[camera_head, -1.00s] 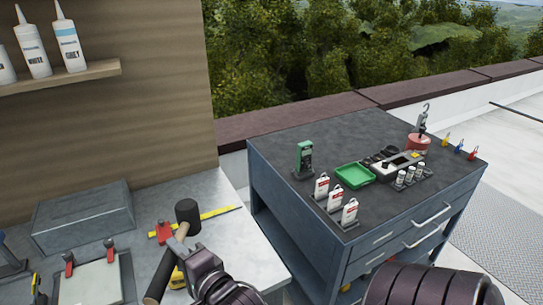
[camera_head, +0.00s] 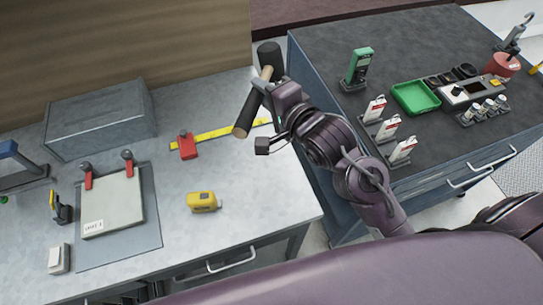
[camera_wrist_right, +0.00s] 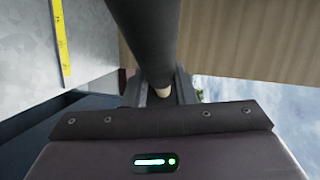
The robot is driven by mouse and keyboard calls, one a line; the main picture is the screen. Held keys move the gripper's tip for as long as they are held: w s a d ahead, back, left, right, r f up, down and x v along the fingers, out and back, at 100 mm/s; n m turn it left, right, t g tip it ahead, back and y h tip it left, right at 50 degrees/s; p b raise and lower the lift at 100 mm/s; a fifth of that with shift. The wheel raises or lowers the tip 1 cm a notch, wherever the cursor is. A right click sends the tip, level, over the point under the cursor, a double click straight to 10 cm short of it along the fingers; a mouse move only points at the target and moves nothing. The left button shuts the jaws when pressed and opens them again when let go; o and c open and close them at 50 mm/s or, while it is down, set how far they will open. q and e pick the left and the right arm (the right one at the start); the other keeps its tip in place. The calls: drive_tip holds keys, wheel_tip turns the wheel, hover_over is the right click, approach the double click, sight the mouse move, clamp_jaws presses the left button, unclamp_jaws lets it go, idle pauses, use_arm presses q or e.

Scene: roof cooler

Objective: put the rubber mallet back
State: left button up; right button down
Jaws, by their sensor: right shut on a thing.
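The rubber mallet has a black head (camera_head: 269,54), a pale wooden shaft (camera_head: 270,73) and a black grip (camera_head: 248,112). My right gripper (camera_head: 270,88) is shut on its handle and holds it tilted, in front of the bench's back right corner in the picture. The fingers partly cover the shaft. In the right wrist view, the dark grip (camera_wrist_right: 148,40) runs down between the fingers (camera_wrist_right: 160,88), with a bit of pale wood showing there. The mallet's head is hidden in that view. My left gripper is not in view.
The grey bench (camera_head: 262,195) holds a yellow ruler (camera_head: 215,133), a red clamp-like tool (camera_head: 187,146), a yellow tape measure (camera_head: 204,202), a grey box (camera_head: 100,118) and a clamped plate (camera_head: 112,205). A dark cabinet (camera_head: 335,50) with a green tray (camera_head: 415,97) stands to the right.

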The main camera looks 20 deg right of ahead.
drive_tip(key=s+a+r+n+g+y, duration=0.1)
drive_tip(key=s+a+n+g+y, duration=0.2)
drive_tip(key=a+n+g, duration=0.85)
drive_tip(key=d+f+n+t+h+p, duration=0.1)
drive_tip(key=d+f+n+t, duration=0.25)
drive_tip(key=d+n, duration=0.9)
drive_tip(key=shift+m+g, duration=0.3)
drive_tip(key=shift+m, duration=0.2)
drive_tip(key=f, duration=0.5)
drive_tip(key=f+b, duration=0.1)
drive_tip(key=f, duration=0.9)
drive_tip(key=shift+s+d, duration=0.15)
drive_tip(key=shift+s, duration=0.2)
drive_tip(key=shift+f, duration=2.45)
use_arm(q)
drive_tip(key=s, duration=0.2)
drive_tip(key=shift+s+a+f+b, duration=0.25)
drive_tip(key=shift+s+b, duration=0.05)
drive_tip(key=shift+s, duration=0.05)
use_arm(e)
drive_tip(key=c, duration=1.2)
unclamp_jaws()
